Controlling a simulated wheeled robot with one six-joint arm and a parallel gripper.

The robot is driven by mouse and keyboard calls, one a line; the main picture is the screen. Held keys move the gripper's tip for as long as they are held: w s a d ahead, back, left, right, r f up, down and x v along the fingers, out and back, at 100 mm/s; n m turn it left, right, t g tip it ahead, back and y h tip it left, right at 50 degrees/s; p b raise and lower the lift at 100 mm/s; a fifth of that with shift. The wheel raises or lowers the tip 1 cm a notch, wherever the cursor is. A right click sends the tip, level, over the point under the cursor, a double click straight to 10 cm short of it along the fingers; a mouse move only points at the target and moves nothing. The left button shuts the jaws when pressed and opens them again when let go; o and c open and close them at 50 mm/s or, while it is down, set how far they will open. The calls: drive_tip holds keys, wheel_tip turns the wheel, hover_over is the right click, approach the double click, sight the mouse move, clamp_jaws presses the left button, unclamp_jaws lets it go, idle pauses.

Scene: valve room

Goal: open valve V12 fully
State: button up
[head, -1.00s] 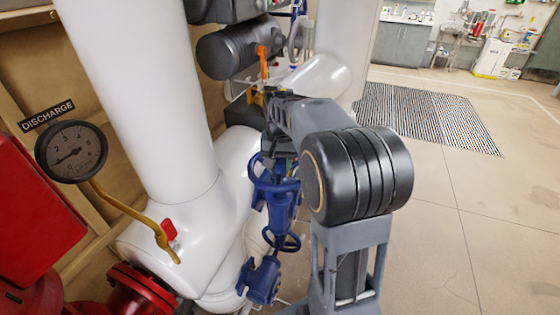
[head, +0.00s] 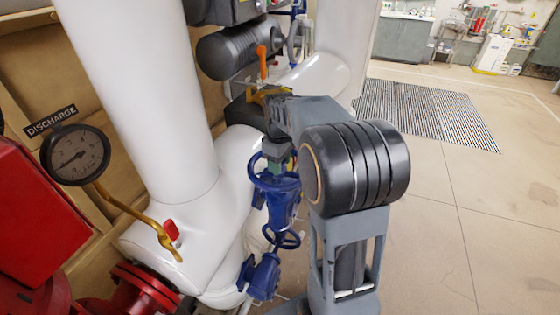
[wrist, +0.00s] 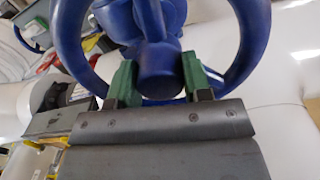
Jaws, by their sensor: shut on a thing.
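A blue valve (head: 277,205) with a blue handwheel (head: 262,181) on top stands beside the white pipes in the head view. My gripper (head: 280,160) reaches down onto this handwheel from above. In the wrist view the blue handwheel (wrist: 252,40) fills the top, and its hub sits between the two green fingertips of my gripper (wrist: 158,75). The gripper is shut on the hub area of the wheel. No V12 label is readable. My arm hides part of the wheel's surroundings on the right.
A second, lower blue handwheel (head: 283,240) sits just beneath. The floor at right (head: 470,220) is clear, with a striped grate.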

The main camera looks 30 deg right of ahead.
drive_tip(key=n, duration=0.3)
drive_tip(key=shift+s+f+n, duration=0.1)
drive_tip(key=shift+f+n, duration=0.2)
drive_tip(key=shift+n, duration=0.1)
drive_tip(key=n, duration=0.3)
drive_tip(key=shift+p, duration=0.4)
drive_tip(key=n, duration=0.6)
drive_tip(key=o, duration=0.8)
drive_tip(key=shift+c, duration=0.2)
drive_tip(key=shift+o, duration=0.6)
drive_tip(key=shift+r+p, duration=0.35)
drive_tip(key=shift+p, duration=0.2)
drive_tip(key=shift+o, duration=0.7)
wheel_tip(320, 180, up, 6)
drive_tip(key=p, duration=0.5)
drive_tip(key=shift+r, duration=0.15)
